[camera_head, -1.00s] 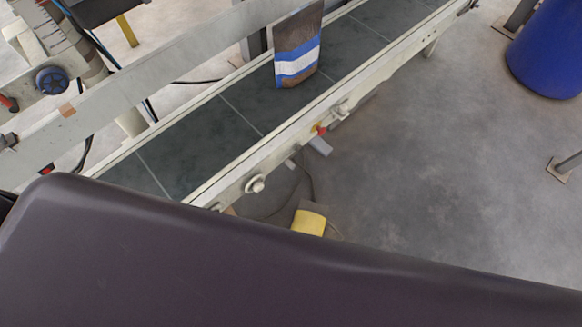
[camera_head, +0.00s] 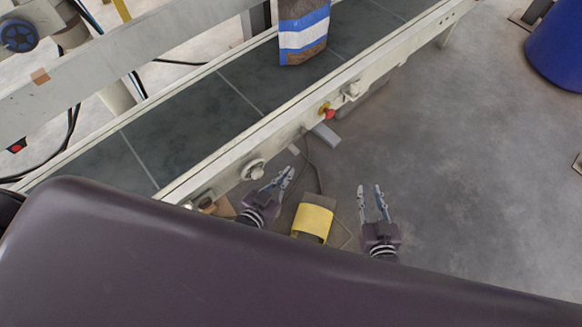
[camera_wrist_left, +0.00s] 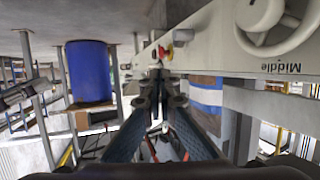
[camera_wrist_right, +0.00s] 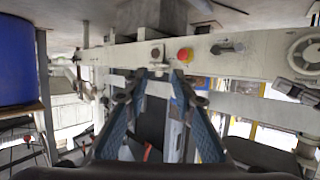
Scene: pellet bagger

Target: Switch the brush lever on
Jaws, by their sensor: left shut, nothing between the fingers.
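I cannot pick out the brush lever with certainty. A small dark lever-like handle (camera_wrist_right: 228,47) sits on the conveyor's side rail in the right wrist view, between the red button (camera_wrist_right: 185,55) and a round handwheel (camera_wrist_right: 305,52). My left gripper (camera_head: 284,176) is shut and empty, close to the rail, just right of the round knob (camera_head: 253,170). In the left wrist view, its fingertips (camera_wrist_left: 157,76) meet below the red button (camera_wrist_left: 166,51). My right gripper (camera_head: 370,188) is open and empty, apart from the rail, over the floor to the right.
A brown, blue and white bag (camera_head: 303,35) stands on the dark conveyor belt (camera_head: 200,115). A yellow-topped object (camera_head: 313,221) is on the floor between my grippers. A blue drum (camera_head: 558,45) stands at the upper right. The floor at right is mostly clear.

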